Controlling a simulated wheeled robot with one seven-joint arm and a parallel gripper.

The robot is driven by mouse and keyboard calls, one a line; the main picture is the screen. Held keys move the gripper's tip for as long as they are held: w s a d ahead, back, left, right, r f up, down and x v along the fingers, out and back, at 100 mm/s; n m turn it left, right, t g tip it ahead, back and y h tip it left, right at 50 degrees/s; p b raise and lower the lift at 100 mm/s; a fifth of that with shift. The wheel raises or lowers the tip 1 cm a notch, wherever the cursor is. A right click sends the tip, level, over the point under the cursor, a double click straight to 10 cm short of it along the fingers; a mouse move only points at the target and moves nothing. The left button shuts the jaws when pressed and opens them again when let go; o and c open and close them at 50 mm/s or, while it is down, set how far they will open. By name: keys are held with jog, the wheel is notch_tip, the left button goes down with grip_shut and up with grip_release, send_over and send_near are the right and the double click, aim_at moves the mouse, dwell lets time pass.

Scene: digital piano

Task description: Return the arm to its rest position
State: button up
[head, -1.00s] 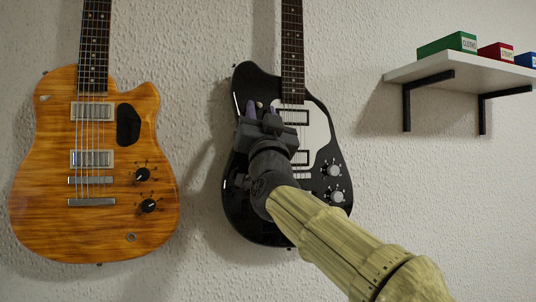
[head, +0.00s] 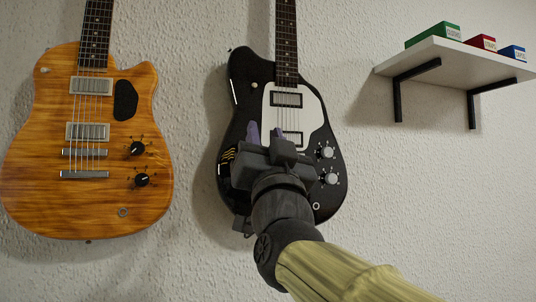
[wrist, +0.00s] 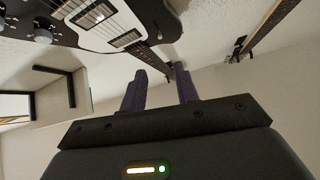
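My gripper (head: 266,135) is in front of the lower part of the black guitar (head: 240,93) in the head view, with my arm reaching up from the bottom right. In the wrist view its two purple fingers (wrist: 160,90) stand apart with nothing between them. The black guitar with its white plate also shows at the top left of the wrist view (wrist: 100,22). Whether the gripper touches the guitar cannot be told from the head view, but the wrist view shows a gap.
An orange wooden guitar (head: 45,130) hangs on the wall at the left. A white shelf (head: 455,62) on black brackets holds a green box (head: 433,35), a red box (head: 481,42) and a blue box (head: 513,53) at the right. The wall below the shelf is clear.

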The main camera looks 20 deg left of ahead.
jog(key=shift+f, duration=0.2)
dwell(0.4)
jog(key=w+d+f+n+g+h+p, duration=0.1)
jog(key=w+f+g, duration=0.2)
jog(key=w+f, duration=0.3)
jog(key=w+d+f+g+h+p, duration=0.2)
jog(key=w+f, duration=0.1)
jog(key=f, duration=0.6)
jog(key=w+d+f+g+h+p, duration=0.1)
jog(key=d+f+g+h, duration=0.2)
jog(key=f, duration=0.6)
jog(key=w+d+f+g+h+p, duration=0.1)
jog(key=w+d+f+g, duration=0.1)
jog(key=d+f, duration=0.5)
jog(key=s+d+f+m+g+h+p, duration=0.1)
jog(key=s+d+f+g+h, duration=0.2)
jog(key=f, duration=0.6)
jog(key=s+d+f+m+g+p, duration=0.1)
jog(key=s+d+f+g, duration=0.2)
jog(key=s+d+f, duration=0.4)
jog(key=s+d+f+m+g+h+p, duration=0.1)
jog(key=s+d+f+g, duration=0.4)
jog(key=s+f, duration=0.5)
jog(key=shift+s+d+g, duration=0.2)
jog(key=shift+s+g, duration=0.1)
jog(key=shift+s, duration=0.2)
jog(key=shift+w+f, duration=0.1)
jog(key=shift+w, duration=0.1)
